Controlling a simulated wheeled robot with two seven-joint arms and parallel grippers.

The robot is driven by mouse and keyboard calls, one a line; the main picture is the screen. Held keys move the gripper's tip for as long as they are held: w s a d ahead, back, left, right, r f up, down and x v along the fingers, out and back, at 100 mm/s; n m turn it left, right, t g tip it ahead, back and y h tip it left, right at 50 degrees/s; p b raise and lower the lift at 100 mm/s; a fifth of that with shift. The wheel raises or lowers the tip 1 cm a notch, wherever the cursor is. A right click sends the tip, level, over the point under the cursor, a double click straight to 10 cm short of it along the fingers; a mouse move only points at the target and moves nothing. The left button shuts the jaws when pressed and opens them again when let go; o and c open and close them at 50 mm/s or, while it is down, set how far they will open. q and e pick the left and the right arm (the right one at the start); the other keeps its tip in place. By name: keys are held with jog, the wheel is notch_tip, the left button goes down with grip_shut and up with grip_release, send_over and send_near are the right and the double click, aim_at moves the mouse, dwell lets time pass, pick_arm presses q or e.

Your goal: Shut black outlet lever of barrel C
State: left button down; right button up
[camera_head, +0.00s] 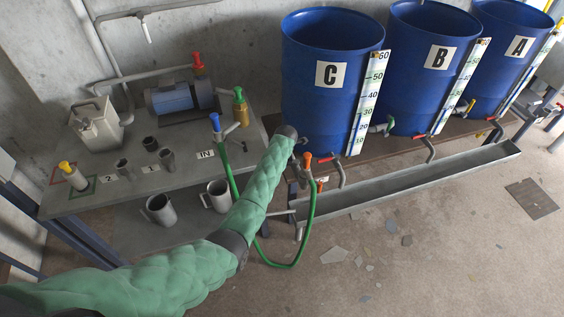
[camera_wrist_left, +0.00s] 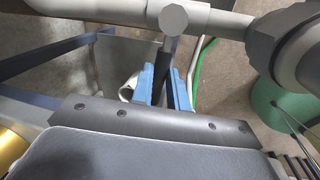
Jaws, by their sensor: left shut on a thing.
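Barrel C (camera_head: 318,100) is a blue drum with a white letter plate, standing at the left of the row. My left arm reaches to the outlet pipes at its lower left. My left gripper (camera_wrist_left: 163,78) has blue fingers, shut around the black lever (camera_wrist_left: 160,86) in the left wrist view. The lever hangs below the round end of a grey valve (camera_wrist_left: 173,18) on a grey pipe (camera_wrist_left: 215,20). In the head view my forearm and wrist largely hide the gripper and the black lever. My right gripper is out of view.
A green hose (camera_head: 290,264) loops down close to my wrist. A metal trough (camera_head: 415,184) runs below the barrels. Barrels B (camera_head: 425,85) and A (camera_head: 505,70) stand to the right. A bench (camera_head: 90,203) with a pump (camera_head: 172,98) and cups is left.

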pick_arm(q)
jog(key=shift+s+d, duration=0.15)
jog(key=shift+s+n, duration=0.2)
jog(key=shift+n, duration=0.4)
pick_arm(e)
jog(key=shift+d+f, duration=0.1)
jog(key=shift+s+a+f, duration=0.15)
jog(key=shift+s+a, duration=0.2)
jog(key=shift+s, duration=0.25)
